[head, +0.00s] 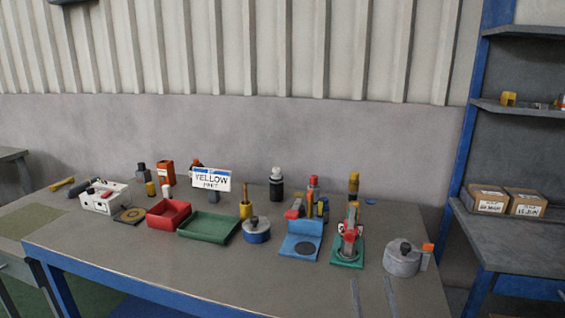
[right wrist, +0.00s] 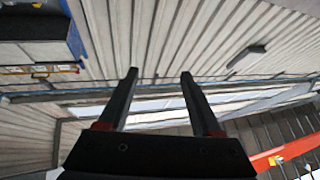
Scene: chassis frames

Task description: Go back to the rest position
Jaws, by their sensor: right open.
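My right gripper (head: 371,279) shows only as two thin grey fingers at the bottom edge of the head view, in front of the workbench (head: 250,285). In the right wrist view its two dark fingers (right wrist: 158,73) stand well apart with nothing between them. They point toward the ribbed wall and roof, clear of any object. My left gripper is in neither view.
On the workbench are a red bin (head: 168,222), a green tray (head: 190,233), a blue fixture (head: 292,251), a green-based fixture (head: 345,262) and a grey round pot (head: 401,263). A shelf rack (head: 470,150) with boxes (head: 486,199) stands right. The bench's front is mostly clear.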

